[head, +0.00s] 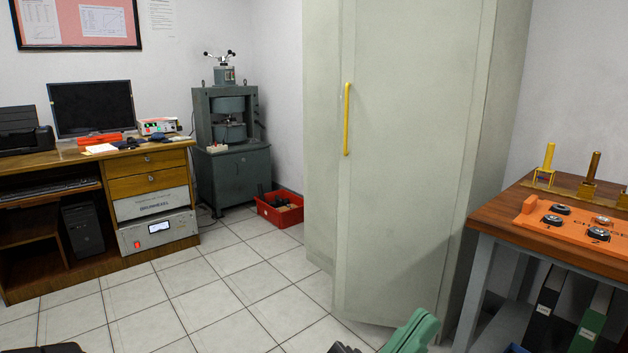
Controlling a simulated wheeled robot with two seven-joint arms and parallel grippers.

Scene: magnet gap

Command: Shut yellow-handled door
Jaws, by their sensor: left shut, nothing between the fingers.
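The tall pale grey-green cabinet door (410,170) fills the middle of the head view. Its upright yellow handle (347,119) is near the door's left edge. The door stands ajar: its left edge and lower corner stick out in front of the cabinet's narrow left part (320,150). My left gripper (416,325) shows at the bottom edge, in front of the door's lower part, with green fingers shut and empty. It is well below the handle; whether it touches the door cannot be told. My right gripper is out of view.
A wooden-topped table (470,215) with an orange plate (570,228) stands close to the right of the cabinet. A desk (150,160), a green press (232,130) and a red bin (280,210) are to the left. The tiled floor (220,290) between is clear.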

